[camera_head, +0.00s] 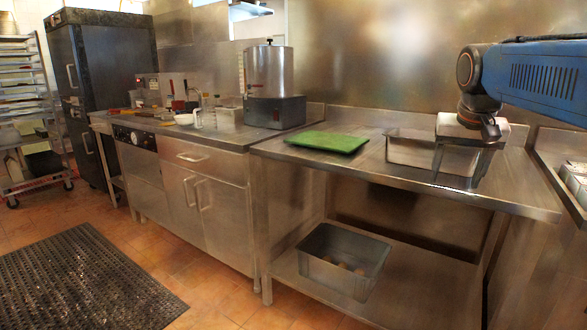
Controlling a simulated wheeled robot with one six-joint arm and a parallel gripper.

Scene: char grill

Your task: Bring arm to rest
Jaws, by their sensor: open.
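My gripper (460,165) points down at the right, over the front right of the steel counter (370,160). Its jaws are open, and I see nothing between them. My blue arm reaches in from the right edge of the view. The gripper overlaps a steel pan (410,150) on the counter and hides its right part. I cannot tell whether the fingers are inside the pan or in front of it.
A green cutting board (327,142) lies left of the pan. A grey bin (343,262) with small items stands on the lower shelf. A steel pot (268,72) stands on a base farther left. A black mat (85,280) covers the floor at left.

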